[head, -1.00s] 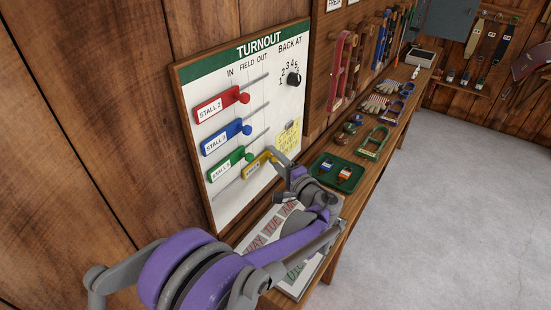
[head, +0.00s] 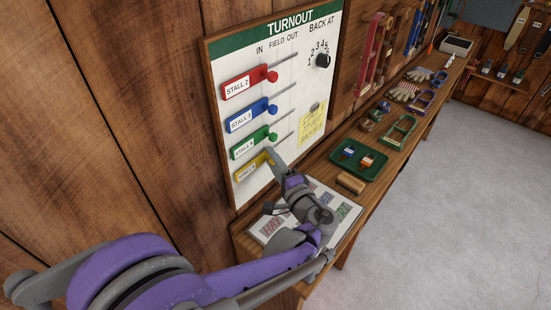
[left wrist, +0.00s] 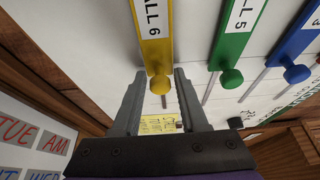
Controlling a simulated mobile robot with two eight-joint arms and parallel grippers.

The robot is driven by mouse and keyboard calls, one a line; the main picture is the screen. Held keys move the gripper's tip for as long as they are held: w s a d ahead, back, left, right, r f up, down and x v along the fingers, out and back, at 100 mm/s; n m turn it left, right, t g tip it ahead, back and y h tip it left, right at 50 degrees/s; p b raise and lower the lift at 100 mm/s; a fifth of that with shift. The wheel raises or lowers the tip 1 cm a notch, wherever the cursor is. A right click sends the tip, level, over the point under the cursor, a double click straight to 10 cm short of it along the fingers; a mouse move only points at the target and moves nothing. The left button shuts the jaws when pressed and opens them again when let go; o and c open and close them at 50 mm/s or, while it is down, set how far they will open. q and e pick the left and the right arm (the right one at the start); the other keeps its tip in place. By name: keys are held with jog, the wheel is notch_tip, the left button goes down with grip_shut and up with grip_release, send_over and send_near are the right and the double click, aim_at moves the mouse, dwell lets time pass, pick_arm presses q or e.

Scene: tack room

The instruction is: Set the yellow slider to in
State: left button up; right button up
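The yellow slider (head: 247,170) is the lowest on the white turnout board (head: 290,72). Its plate is at the left, under IN, roughly in line with the plates above it. In the left wrist view its plate (left wrist: 153,25) reads "ALL 6", and its round yellow knob (left wrist: 158,86) sits between my fingertips. My left gripper (head: 270,158) reaches the board from below right. In the head view the gripper hides the knob. My right gripper is in neither view.
Red (head: 248,83), blue (head: 250,116) and green (head: 252,144) sliders sit above, also at the left. A dial (head: 323,61) and yellow note (head: 312,125) are to the right. Below, the wooden bench holds a lettered board (head: 274,229), a block (head: 351,183) and a green tray (head: 361,158).

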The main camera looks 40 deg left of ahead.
pick_arm(q)
jog(key=shift+o, duration=1)
jog(key=shift+s, duration=0.25)
jog(key=shift+d, duration=0.1)
jog(key=v, duration=1)
jog(key=shift+s+d, duration=0.15)
jog(key=shift+d, duration=0.15)
